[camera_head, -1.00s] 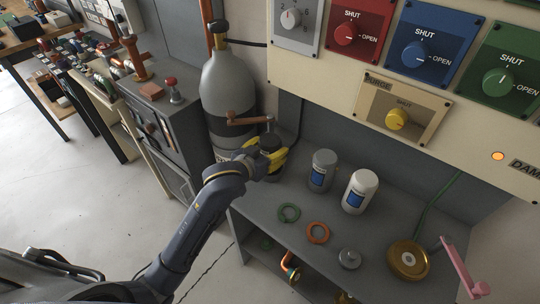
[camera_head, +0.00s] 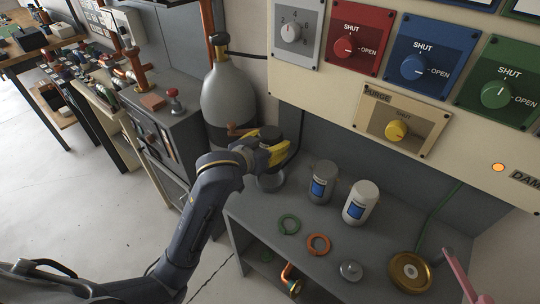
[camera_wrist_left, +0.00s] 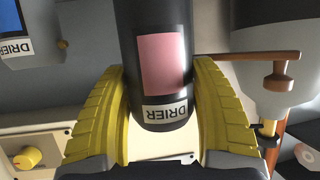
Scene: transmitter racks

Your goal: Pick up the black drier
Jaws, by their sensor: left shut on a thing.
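The black drier (camera_head: 270,134) is a dark cylinder held by my left gripper (camera_head: 266,153) at the back left of the grey shelf. In the left wrist view the drier (camera_wrist_left: 160,62) stands between the two yellow fingers of the left gripper (camera_wrist_left: 160,90), which press on both its sides. It carries a pink label and a white "DRIER" label. It is above a round grey seat (camera_head: 271,182) on the shelf, with a gap showing between them. My right gripper is not in view.
A grey canister (camera_head: 323,176) and a white one (camera_head: 361,203), both blue-labelled, stand just right. A green ring (camera_head: 289,224), an orange ring (camera_head: 319,244) and a brass disc (camera_head: 410,271) lie nearer. A large grey cylinder (camera_head: 229,95) stands behind left; the control panel (camera_head: 345,105) overhangs.

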